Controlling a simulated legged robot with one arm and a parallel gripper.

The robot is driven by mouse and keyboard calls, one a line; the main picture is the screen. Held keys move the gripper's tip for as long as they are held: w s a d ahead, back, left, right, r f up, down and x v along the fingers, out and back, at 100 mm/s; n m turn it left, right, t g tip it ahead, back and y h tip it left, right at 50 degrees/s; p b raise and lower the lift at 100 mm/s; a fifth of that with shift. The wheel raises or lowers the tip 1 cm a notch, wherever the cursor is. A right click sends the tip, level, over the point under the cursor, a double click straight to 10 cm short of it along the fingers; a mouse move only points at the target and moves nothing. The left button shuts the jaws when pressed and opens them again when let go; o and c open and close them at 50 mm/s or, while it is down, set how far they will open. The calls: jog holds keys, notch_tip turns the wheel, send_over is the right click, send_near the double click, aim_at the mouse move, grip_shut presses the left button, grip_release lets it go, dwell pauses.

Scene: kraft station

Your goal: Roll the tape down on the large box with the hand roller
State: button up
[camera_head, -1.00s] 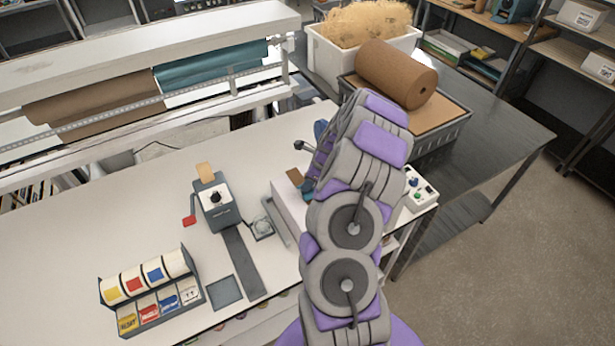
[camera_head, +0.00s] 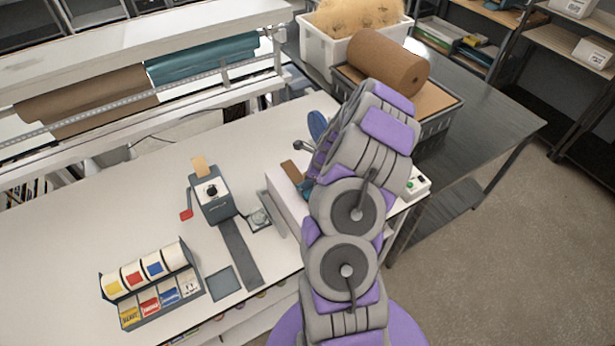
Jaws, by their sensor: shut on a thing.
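The large box (camera_head: 285,207) is a white block at the right end of the white bench, partly hidden behind my arm. A short brown strip of tape (camera_head: 290,171) shows on its top near the far left edge. My gripper (camera_head: 318,160) is over the box, mostly hidden by my own arm links, and its fingertips cannot be made out. It is shut on the hand roller (camera_head: 303,146), of which only a small grey end shows to the left. A blue rounded piece (camera_head: 317,124) shows just beyond it. Whether the roller touches the tape cannot be seen.
A grey tape dispenser (camera_head: 212,197) with a red handle stands left of the box. A label rack (camera_head: 152,285) is at the front left. A crate (camera_head: 441,122) with a brown roll (camera_head: 388,68) stands behind my arm. The bench's left middle is clear.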

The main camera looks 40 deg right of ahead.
jog(key=shift+s+a+p, duration=0.15)
jog(key=shift+s+p, duration=0.05)
jog(key=shift+s, duration=0.35)
jog(key=shift+s+a+p, duration=0.15)
jog(key=shift+s+p, duration=0.05)
jog(key=shift+s, duration=0.3)
jog(key=shift+s, duration=0.2)
jog(key=shift+s+a, duration=0.15)
jog(key=shift+s, duration=0.35)
jog(key=shift+s+a, duration=0.15)
jog(key=shift+s, duration=0.35)
jog(key=shift+s+a, duration=0.25)
jog(key=shift+s, duration=0.85)
jog(key=shift+s+a, duration=0.25)
jog(key=shift+s, duration=0.8)
